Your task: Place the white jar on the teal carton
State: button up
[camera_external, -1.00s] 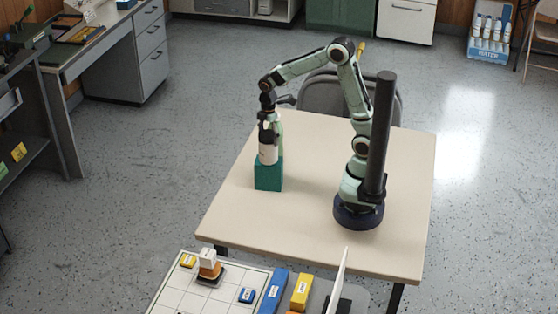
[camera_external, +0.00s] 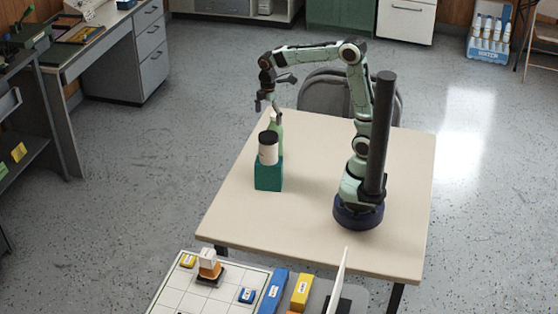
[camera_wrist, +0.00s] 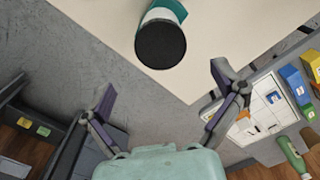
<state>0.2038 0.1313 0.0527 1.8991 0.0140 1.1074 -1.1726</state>
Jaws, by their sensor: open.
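The white jar (camera_external: 268,153) with a black lid stands upright on top of the teal carton (camera_external: 268,177) on the table. In the wrist view the jar's black lid (camera_wrist: 160,44) shows at the top, with a corner of the teal carton (camera_wrist: 178,8) behind it. My gripper (camera_external: 268,105) is open and empty, above the jar and apart from it. Its two spread fingers (camera_wrist: 165,95) also show in the wrist view with nothing between them.
A pale green bottle (camera_external: 277,128) stands just behind the jar and carton. The beige table (camera_external: 310,160) is otherwise clear around the carton. A white gridded board (camera_external: 215,285) with small boxes lies beyond the table's front edge. A grey chair (camera_external: 335,93) stands behind the table.

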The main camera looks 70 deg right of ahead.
notch_tip(320, 180, up, 4)
jog(key=s+a+f+m, duration=0.2)
jog(key=s+m, duration=0.3)
jog(key=s, duration=0.4)
jog(key=s+a+f+m, duration=0.3)
jog(key=s+a+m, duration=0.1)
jog(key=s, duration=0.6)
jog(key=shift+s+a+f+m+y, duration=0.2)
jog(key=shift+a+m+y, duration=0.2)
jog(key=shift+m, duration=0.3)
